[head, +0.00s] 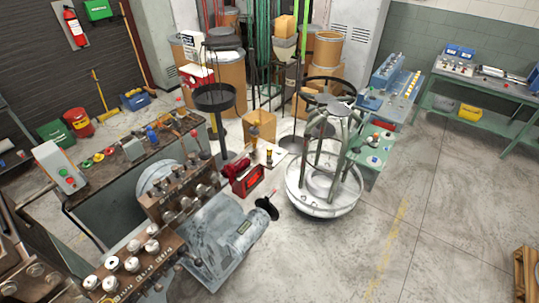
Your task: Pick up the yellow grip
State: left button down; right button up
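I cannot pick out the yellow grip with certainty at this size. A small yellow-tipped upright piece (269,156) stands on the light surface beside the red machine part (243,177), near the middle of the view. Whether it is the grip is unclear. The bench at left (130,190) carries several small red, green, blue and yellow items, too small to tell apart. Neither my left gripper nor my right gripper shows in the head view.
A round white-rimmed reel stand (318,207) stands right of centre, with a green side table (366,178) next to it. A grey motor unit (225,240) is in front. Another green bench (480,84) is at the back right.

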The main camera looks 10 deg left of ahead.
dwell(0.4)
pick_arm(q)
jog(key=c, duration=0.7)
grip_release()
jog(key=shift+w, duration=0.1)
